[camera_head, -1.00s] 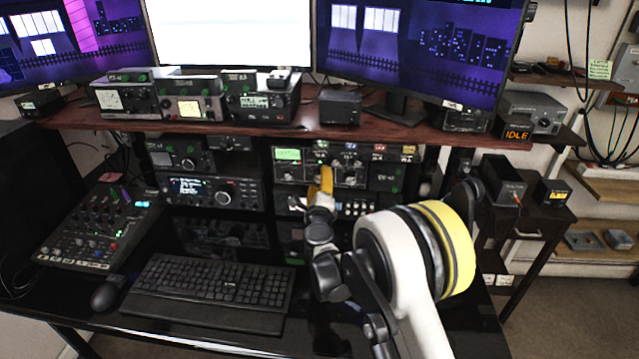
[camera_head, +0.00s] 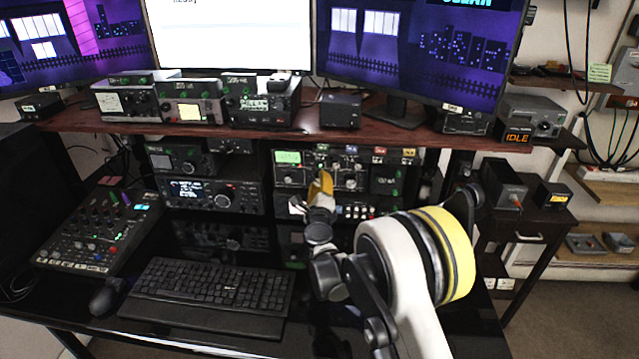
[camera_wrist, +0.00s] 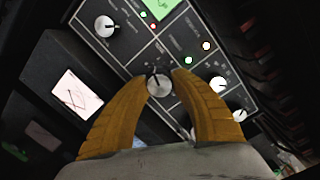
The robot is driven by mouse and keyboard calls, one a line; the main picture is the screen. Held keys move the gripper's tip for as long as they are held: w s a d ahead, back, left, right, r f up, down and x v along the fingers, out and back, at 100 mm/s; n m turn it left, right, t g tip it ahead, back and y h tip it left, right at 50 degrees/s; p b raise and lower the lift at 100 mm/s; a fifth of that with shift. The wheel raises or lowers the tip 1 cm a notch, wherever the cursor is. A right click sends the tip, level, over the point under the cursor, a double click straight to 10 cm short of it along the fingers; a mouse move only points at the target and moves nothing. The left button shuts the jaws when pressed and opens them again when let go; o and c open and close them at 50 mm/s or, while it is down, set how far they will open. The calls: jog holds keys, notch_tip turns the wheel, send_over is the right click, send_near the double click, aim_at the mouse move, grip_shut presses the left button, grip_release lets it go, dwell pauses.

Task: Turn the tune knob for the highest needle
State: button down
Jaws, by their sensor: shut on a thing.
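The tuner panel (camera_head: 288,184) is a black rack unit with a green-lit screen (camera_head: 288,157) at its upper left. My gripper (camera_head: 322,176) reaches the middle of this panel from the front, its yellow fingers covering part of it. In the wrist view, my gripper (camera_wrist: 160,82) has its two yellow fingertips on either side of a silver knob (camera_wrist: 158,84). It is shut on that knob, whose dark pointer mark faces up the picture. A second silver knob (camera_wrist: 104,27) sits to the upper left. The needle cannot be made out.
More small knobs (camera_wrist: 218,84) sit right of the gripped one. A wooden shelf (camera_head: 400,125) with several devices runs above the panel. A keyboard (camera_head: 210,285) and a mixer (camera_head: 95,228) lie on the desk. A radio (camera_head: 213,194) stands left of the panel.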

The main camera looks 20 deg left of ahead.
jog(key=shift+m+t+b, duration=0.3)
jog(key=shift+m+b, duration=0.4)
jog(key=shift+m, duration=2.5)
jog(key=c, duration=1)
grip_release()
jog(key=v, duration=1.2)
jog(key=shift+f, duration=0.1)
